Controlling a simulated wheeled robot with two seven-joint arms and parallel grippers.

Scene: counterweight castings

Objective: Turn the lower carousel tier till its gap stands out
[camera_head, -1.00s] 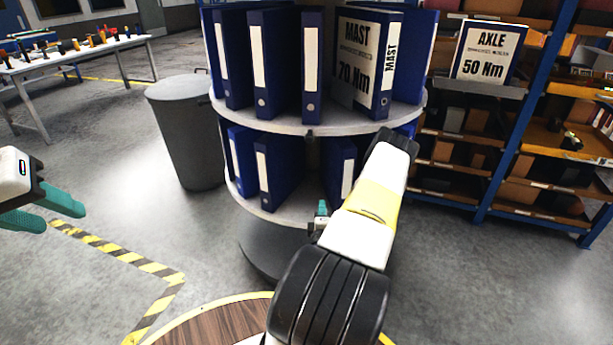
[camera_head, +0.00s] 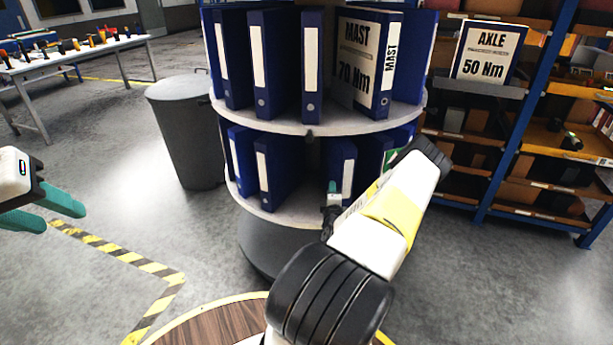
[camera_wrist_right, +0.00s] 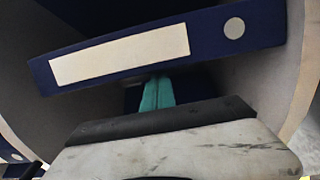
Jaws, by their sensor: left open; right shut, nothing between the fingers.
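The carousel's lower tier (camera_head: 285,214) is a round grey shelf with blue binders standing on it. A gap (camera_head: 300,170) shows between a left binder (camera_head: 264,175) and a binder (camera_head: 338,165) nearer the middle. My right gripper (camera_head: 333,188) is shut and empty, in front of that middle binder at the tier's front. In the right wrist view its teal fingertips (camera_wrist_right: 157,92) lie against or very close to the long edge of a white-labelled binder (camera_wrist_right: 150,55); contact is unclear. My right arm hides the tier's right part. My left gripper (camera_head: 55,208) is open and empty at far left, away from the carousel.
The upper tier (camera_head: 290,127) holds blue binders, one marked MAST 70 Nm (camera_head: 362,65). A grey bin (camera_head: 185,130) stands left of the carousel. A blue-framed rack (camera_head: 520,125) stands at right. Open floor lies at left, with striped tape (camera_head: 125,257).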

